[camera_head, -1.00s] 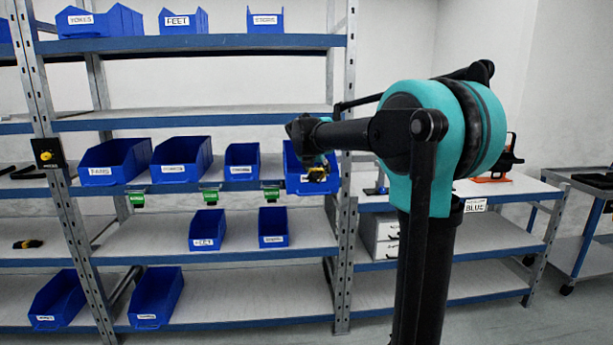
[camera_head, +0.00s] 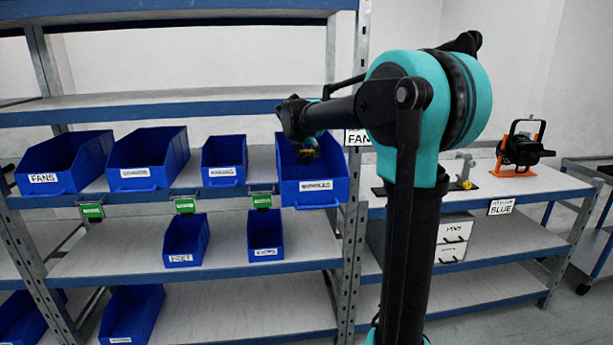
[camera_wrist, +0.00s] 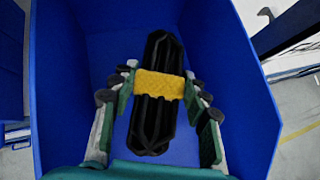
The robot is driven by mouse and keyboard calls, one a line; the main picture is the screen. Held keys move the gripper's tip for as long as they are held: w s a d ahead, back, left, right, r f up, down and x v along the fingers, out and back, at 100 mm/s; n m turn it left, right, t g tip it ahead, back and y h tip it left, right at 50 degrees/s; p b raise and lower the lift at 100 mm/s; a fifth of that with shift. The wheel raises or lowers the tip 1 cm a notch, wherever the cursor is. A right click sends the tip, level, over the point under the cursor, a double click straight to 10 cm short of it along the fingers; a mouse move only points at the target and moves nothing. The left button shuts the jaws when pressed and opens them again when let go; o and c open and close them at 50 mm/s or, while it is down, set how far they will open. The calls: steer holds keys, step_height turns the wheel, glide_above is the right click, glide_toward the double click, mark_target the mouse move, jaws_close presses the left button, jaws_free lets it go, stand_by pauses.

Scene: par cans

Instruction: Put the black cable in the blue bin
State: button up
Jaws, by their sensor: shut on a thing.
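The black cable (camera_wrist: 157,120) is a folded bundle with a yellow band around its middle. In the wrist view it lies between the fingers of my gripper (camera_wrist: 158,95), which are shut on it at the band. Below and around it are the walls of a blue bin (camera_wrist: 235,60). In the head view this blue bin (camera_head: 322,192) stands at the right end of the shelf row, and my gripper (camera_head: 308,158) is over its opening. The cable is mostly hidden there. I cannot tell whether it touches the bin floor.
Other blue bins stand to the left on the same shelf, including one labelled FANS (camera_head: 50,178) and a small one (camera_head: 224,165). Two small bins sit on the shelf below. A shelf post (camera_head: 350,250) is just right of the bin. A workbench (camera_head: 520,185) holds an orange-based lamp (camera_head: 522,150).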

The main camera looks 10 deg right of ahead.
mark_target(302, 161)
step_height(302, 161, down, 8)
steer(key=shift+f, duration=0.15)
stand_by(0.3)
steer(key=shift+f, duration=0.1)
steer(key=o, duration=1.4)
steer(key=shift+o, duration=0.2)
steer(key=v, duration=1.2)
